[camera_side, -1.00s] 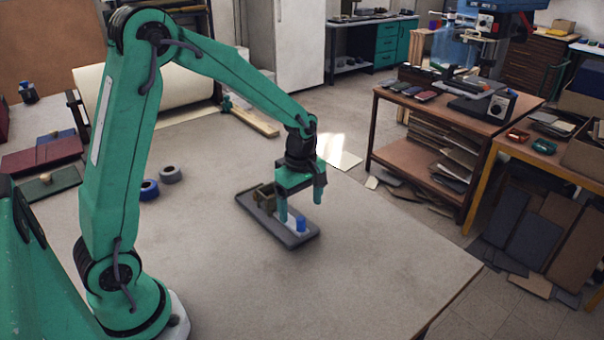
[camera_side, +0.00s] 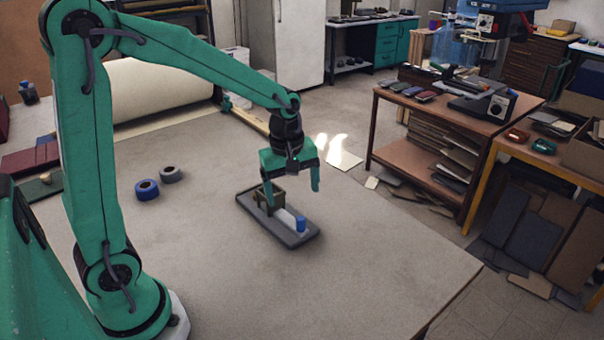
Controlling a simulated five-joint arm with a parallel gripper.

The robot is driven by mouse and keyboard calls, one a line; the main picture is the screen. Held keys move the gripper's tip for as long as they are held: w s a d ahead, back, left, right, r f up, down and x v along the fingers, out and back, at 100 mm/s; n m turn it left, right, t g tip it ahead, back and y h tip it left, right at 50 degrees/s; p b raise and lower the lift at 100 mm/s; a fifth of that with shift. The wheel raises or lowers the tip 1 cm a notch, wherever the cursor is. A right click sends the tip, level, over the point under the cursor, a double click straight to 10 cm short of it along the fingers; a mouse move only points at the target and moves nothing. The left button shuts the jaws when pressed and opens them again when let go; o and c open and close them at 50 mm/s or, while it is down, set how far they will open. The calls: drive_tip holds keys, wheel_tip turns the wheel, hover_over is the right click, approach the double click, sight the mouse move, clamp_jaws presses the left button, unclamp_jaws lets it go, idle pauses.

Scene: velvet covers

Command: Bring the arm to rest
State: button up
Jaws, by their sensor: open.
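My gripper (camera_side: 292,197) is open and empty, its two green fingers pointing down. It hangs over a dark grey tray (camera_side: 272,232) on the table. In the tray are a small olive-brown box (camera_side: 262,197) at the back left, partly behind one finger, a pale flat strip (camera_side: 284,216) in the middle, and a small blue item (camera_side: 301,224) at the front right. I see no contact between the fingers and the blue item. Whether the left finger touches the box I cannot tell.
A blue tape roll (camera_side: 147,190) and a grey roll (camera_side: 171,174) lie left of the tray. A big cream roll (camera_side: 160,88) lies at the table's back. The table (camera_side: 370,270) is clear in front and right of the tray.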

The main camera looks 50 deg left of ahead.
drive_tip(key=s+d+r+m+t, duration=0.1)
drive_tip(key=s+r+m+t, duration=0.1)
drive_tip(key=s+r+m, duration=0.3)
drive_tip(key=s+d+r+m+t, duration=0.1)
drive_tip(key=s+r+m+t, duration=0.1)
drive_tip(key=s+r+m, duration=0.3)
drive_tip(key=shift+s+m, duration=2.3)
drive_tip(key=shift+s, duration=0.45)
drive_tip(key=shift+d, duration=0.1)
